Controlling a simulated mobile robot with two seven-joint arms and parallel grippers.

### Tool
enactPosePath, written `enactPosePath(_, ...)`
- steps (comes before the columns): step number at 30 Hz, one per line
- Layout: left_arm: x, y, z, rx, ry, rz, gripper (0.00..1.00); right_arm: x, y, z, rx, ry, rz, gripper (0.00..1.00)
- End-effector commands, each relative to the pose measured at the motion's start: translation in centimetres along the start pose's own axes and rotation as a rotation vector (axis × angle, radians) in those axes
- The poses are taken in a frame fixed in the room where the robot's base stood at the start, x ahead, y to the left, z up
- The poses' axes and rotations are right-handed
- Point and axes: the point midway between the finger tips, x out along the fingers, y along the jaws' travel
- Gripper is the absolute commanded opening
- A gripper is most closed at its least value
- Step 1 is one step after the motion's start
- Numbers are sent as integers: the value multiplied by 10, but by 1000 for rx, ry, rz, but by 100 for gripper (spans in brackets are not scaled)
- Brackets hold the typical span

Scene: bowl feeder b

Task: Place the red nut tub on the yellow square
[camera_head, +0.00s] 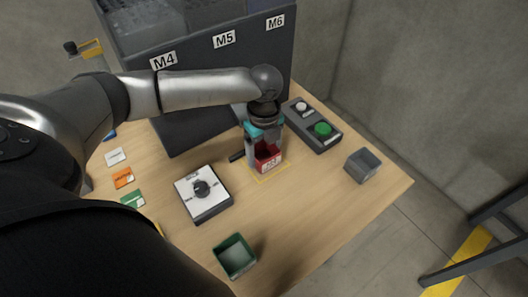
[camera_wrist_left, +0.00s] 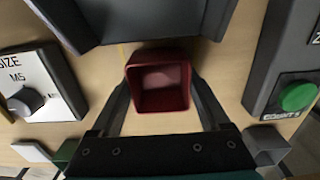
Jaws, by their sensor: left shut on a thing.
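The red nut tub (camera_head: 268,160) is upright at the yellow square (camera_head: 272,174), whose outline shows along the tub's front and right side. I cannot tell whether its base touches the table. In the left wrist view the empty red tub (camera_wrist_left: 160,105) sits between the two fingers of my left gripper (camera_wrist_left: 160,92). My left gripper (camera_head: 264,146) is shut on the tub, coming down from above. Most of the square is hidden by the tub and gripper. My right gripper is not in view.
A selector box with a dial (camera_head: 203,192) stands left of the tub, a green tub (camera_head: 235,256) in front, a grey tub (camera_head: 362,165) to the right. A button box (camera_head: 312,125) is close behind right. The bin rack (camera_head: 190,128) stands behind.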

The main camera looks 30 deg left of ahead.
Motion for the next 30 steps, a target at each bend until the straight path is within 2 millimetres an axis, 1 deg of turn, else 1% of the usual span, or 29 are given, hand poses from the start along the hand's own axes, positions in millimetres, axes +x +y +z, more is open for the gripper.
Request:
enactPosePath(4,-1,0,0,0,0,-1,24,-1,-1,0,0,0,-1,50)
enactPosePath(7,1,0,0,-1,0,0,24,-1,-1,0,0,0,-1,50)
enactPosePath(8,2,0,0,-1,-1,0,80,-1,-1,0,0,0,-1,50)
enactPosePath(13,1,0,0,-1,-1,-1,100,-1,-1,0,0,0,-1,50)
enactPosePath(20,1,0,0,-1,-1,-1,100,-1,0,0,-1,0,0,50)
enactPosePath(23,-4,-1,0,0,0,-2,100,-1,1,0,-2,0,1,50)
enactPosePath(26,-19,-1,1,-1,-1,-4,100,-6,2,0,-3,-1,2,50)
enactPosePath(30,-49,-1,1,-1,-1,-5,100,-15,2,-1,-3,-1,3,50)
